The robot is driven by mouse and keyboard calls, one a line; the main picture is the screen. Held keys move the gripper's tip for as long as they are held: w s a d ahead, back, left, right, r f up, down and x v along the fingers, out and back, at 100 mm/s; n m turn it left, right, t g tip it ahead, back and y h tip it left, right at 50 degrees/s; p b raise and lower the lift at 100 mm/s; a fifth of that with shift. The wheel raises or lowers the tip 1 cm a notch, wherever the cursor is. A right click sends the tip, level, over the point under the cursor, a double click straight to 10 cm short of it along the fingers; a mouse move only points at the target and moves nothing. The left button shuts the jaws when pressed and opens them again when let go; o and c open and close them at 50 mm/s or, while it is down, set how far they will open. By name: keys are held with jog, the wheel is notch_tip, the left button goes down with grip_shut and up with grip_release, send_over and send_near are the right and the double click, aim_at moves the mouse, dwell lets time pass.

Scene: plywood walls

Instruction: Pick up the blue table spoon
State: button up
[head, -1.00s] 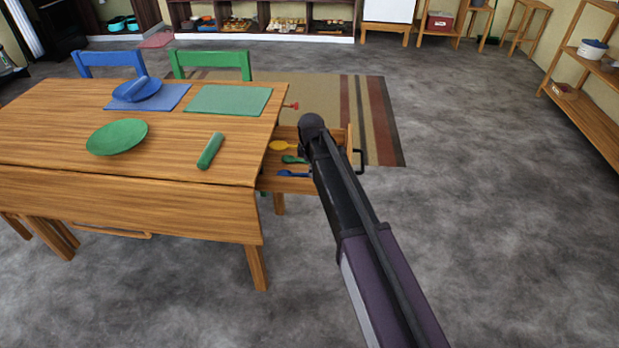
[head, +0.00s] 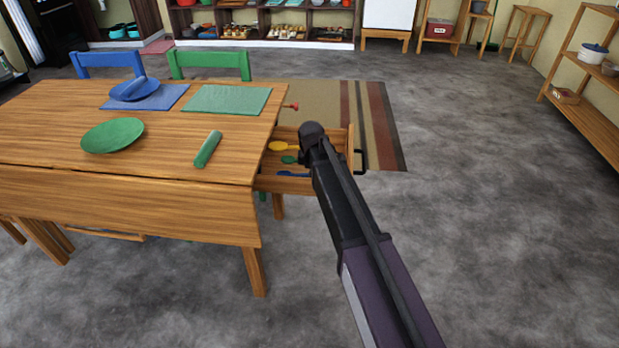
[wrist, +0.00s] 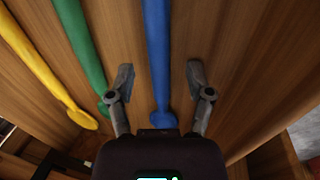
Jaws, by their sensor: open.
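The blue table spoon lies in the open drawer (head: 322,184) at the table's right end. In the wrist view the blue spoon's handle (wrist: 158,60) runs down between my two open fingers, and its rounded end is close to the gripper body. My gripper (wrist: 160,78) is open, with one finger on each side of the spoon and a gap on both sides. In the head view my arm hides most of the drawer, and only part of the blue spoon (head: 291,174) shows.
A green spoon (wrist: 82,45) and a yellow spoon (wrist: 40,65) lie left of the blue one; the green one is close to my left finger. The wooden table (head: 60,143) stands left of the drawer. Open grey floor (head: 480,220) lies to the right.

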grip_shut()
jog(key=shift+r, duration=0.1)
dwell(0.5)
notch_tip(320, 180, up, 10)
jog(key=p, duration=1)
dwell(0.5)
